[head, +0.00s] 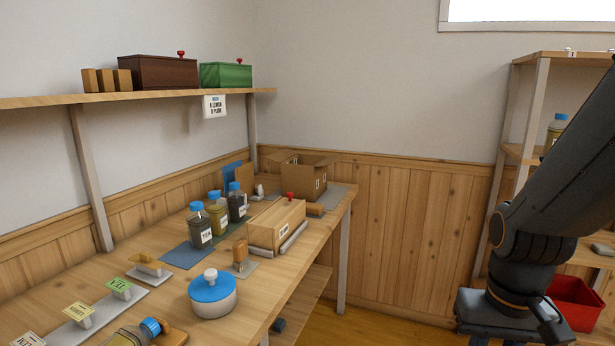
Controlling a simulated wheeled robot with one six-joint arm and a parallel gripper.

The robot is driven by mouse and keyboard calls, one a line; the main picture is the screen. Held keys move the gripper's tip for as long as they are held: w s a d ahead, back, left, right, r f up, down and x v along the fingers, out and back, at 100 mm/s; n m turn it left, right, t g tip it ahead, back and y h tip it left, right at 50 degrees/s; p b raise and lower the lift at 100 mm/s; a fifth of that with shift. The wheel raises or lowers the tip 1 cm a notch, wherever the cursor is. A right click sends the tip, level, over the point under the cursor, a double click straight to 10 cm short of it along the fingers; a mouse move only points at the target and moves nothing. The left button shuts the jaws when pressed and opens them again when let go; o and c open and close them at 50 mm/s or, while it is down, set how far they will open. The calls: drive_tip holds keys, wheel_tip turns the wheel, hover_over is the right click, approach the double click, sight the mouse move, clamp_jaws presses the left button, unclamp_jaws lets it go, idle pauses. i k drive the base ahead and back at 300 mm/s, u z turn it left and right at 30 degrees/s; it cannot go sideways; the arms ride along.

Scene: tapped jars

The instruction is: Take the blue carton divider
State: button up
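A flat blue piece (231,174), which looks like the blue carton divider, stands upright at the back of the workbench near the wall. Its lower part is hidden behind the blue-lidded jars. A tan upright piece (246,178) stands just to its right. An open cardboard carton (303,177) is further right at the bench's far end. My dark arm shows at the right, well away from the bench. My gripper is not in view.
Three blue-lidded jars (219,219) stand in front of the blue piece. A wooden box (276,226) with a red knob and a white pot (212,297) with a blue lid are nearer. A shelf (150,97) overhangs the bench. A red bin (574,304) is at lower right.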

sight(228, 170)
drive_tip(key=z, duration=1.2)
drive_tip(key=i, duration=1.5)
drive_tip(key=u, duration=1.15)
